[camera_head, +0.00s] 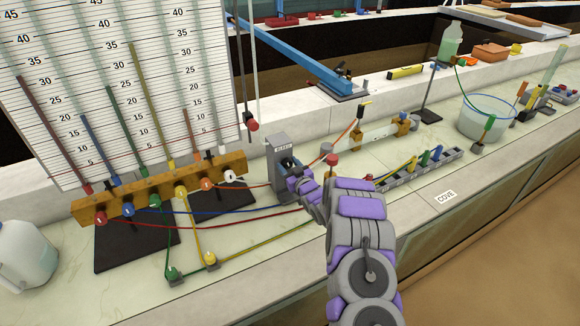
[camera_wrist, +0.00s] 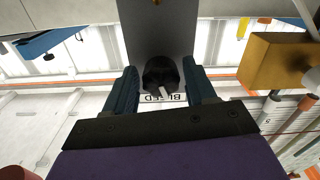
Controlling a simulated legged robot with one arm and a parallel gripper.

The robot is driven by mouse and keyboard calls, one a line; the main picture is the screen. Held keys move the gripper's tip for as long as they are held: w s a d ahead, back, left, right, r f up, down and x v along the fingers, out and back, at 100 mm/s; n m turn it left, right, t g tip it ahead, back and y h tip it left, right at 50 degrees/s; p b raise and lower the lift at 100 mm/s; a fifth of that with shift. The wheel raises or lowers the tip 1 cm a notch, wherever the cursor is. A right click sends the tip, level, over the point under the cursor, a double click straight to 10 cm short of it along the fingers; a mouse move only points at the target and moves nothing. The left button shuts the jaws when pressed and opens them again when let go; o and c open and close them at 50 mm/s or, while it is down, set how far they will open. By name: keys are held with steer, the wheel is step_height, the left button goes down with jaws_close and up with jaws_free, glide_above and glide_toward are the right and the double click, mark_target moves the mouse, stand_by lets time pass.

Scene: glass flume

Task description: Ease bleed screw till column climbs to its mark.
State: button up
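The grey bleed block (camera_head: 283,148), labelled BLEED, stands right of the tube rack. Its black bleed screw (camera_wrist: 162,75) has a white pointer stripe and shows between my fingers in the wrist view. My gripper (camera_head: 294,170) is at the block's front face, with a finger (camera_wrist: 125,92) on either side of the screw. I cannot tell whether the fingers touch it. The ruled scale board (camera_head: 60,110) carries several slanted tubes, including a tall yellow column (camera_head: 150,105). Which column belongs to the screw, and its mark, are not clear.
The brown manifold (camera_head: 160,187) has coloured ports. Red, blue, green and yellow hoses (camera_head: 200,222) cross the bench to its right. A plug strip (camera_head: 415,170), bucket (camera_head: 486,118) and COVE label (camera_head: 446,197) lie right. A white jug (camera_head: 25,255) stands front left.

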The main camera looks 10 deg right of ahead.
steer(key=shift+a, duration=0.55)
steer(key=shift+c, duration=1.4)
steer(key=shift+d+f, duration=0.1)
steer(key=shift+d, duration=0.55)
steer(key=c, duration=0.5)
steer(key=shift+a, duration=0.2)
steer(key=shift+c, duration=0.2)
steer(key=shift+a+m+p, duration=0.1)
steer(key=shift+m+p, duration=0.4)
steer(key=shift+p, duration=0.15)
steer(key=shift+m+p, duration=1.15)
steer(key=shift+m, duration=0.35)
steer(key=o, duration=1)
steer(key=shift+o, duration=0.2)
steer(key=shift+s+d, duration=0.1)
steer(key=shift+d, duration=0.1)
steer(key=p+v, duration=0.2)
steer(key=v, duration=1.5)
